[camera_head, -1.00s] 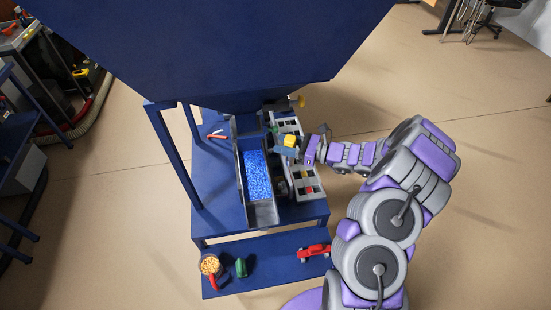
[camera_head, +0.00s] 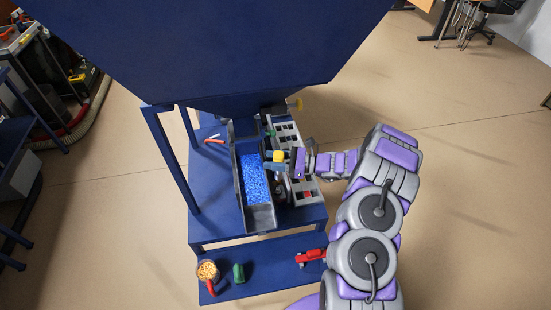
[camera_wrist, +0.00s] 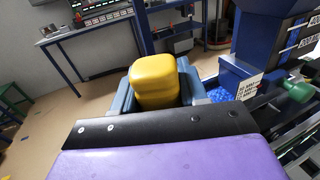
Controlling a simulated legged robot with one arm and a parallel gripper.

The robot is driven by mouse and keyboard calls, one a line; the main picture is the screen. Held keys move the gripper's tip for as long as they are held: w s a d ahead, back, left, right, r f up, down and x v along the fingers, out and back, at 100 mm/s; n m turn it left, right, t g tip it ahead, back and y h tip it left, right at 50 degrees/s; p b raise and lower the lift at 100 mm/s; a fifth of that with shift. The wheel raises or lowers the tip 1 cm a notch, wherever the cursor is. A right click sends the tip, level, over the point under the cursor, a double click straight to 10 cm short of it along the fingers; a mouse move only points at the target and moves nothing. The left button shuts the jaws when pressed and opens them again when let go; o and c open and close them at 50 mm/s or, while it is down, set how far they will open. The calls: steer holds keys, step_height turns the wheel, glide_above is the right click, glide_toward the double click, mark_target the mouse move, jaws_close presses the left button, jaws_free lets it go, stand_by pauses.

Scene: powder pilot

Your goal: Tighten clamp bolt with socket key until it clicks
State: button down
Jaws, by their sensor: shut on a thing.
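My gripper (camera_head: 283,158) is shut on a yellow-ended thing (camera_head: 278,155), which may be the socket key's handle. In the wrist view my gripper (camera_wrist: 160,88) has its blue-grey fingers on either side of the yellow block (camera_wrist: 155,78). The lower part of the held thing is hidden. It is at the right side of the trough (camera_head: 262,218), which holds blue granules. I cannot make out the clamp bolt, nor tell whether the held thing touches it.
A grey slotted rack (camera_head: 286,131) lies right of the trough. A large blue hopper (camera_head: 215,55) hangs above. The lower shelf (camera_head: 265,283) bears a cup of orange pellets (camera_head: 207,270), a green object (camera_head: 239,273) and a red object (camera_head: 311,257). Open floor lies to the right.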

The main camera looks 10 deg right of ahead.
mark_target(280, 177)
step_height(280, 177, down, 6)
steer(key=shift+r+b, duration=0.2)
steer(key=shift+b, duration=0.65)
steer(key=shift+a, duration=0.2)
steer(key=shift+d, duration=0.25)
steer(key=shift+a, duration=0.2)
steer(key=shift+f+b, duration=0.8)
steer(key=shift+f, duration=0.7)
stand_by(0.8)
steer(key=c, duration=0.5)
jaws_free()
steer(key=shift+s, duration=0.1)
steer(key=shift+d, duration=0.1)
